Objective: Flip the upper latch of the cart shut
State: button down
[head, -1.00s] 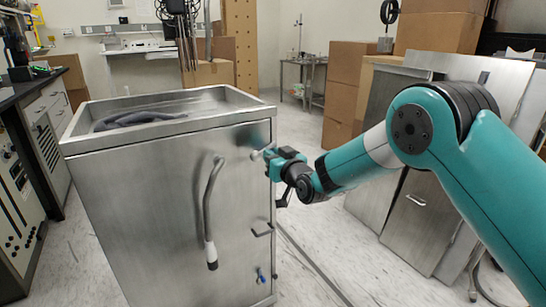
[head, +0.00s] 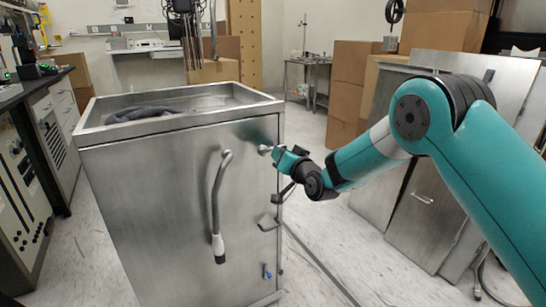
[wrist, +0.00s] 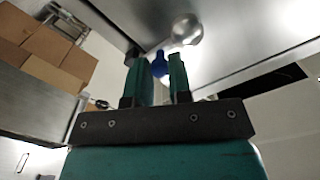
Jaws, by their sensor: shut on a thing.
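The cart (head: 170,190) is a metal box with an open top, left of centre in the head view. Its upper latch shows as a small pale knob (head: 264,150) near the upper right of the front panel. In the wrist view the latch has a round shiny part (wrist: 187,28) and a blue lever (wrist: 160,65). My gripper (head: 276,154) reaches it from the right. In the wrist view my gripper's teal fingers (wrist: 158,72) are close around the blue lever, shut on it. The fingers hide part of the lever. The lower latch (head: 267,271), also blue, is near the panel's bottom right.
A curved grey handle (head: 217,200) stands out from the front panel. A small bracket (head: 268,223) sits below my gripper. A dark hose (head: 145,114) lies in the cart's top. Metal panels (head: 420,200) lean at the right. Some floor (head: 320,250) is clear right of the cart.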

jog(key=c, duration=1)
grip_release()
jog(key=shift+c, duration=0.2)
jog(key=shift+s+d, duration=0.1)
jog(key=b+v, duration=0.6)
jog(key=v, duration=1.1)
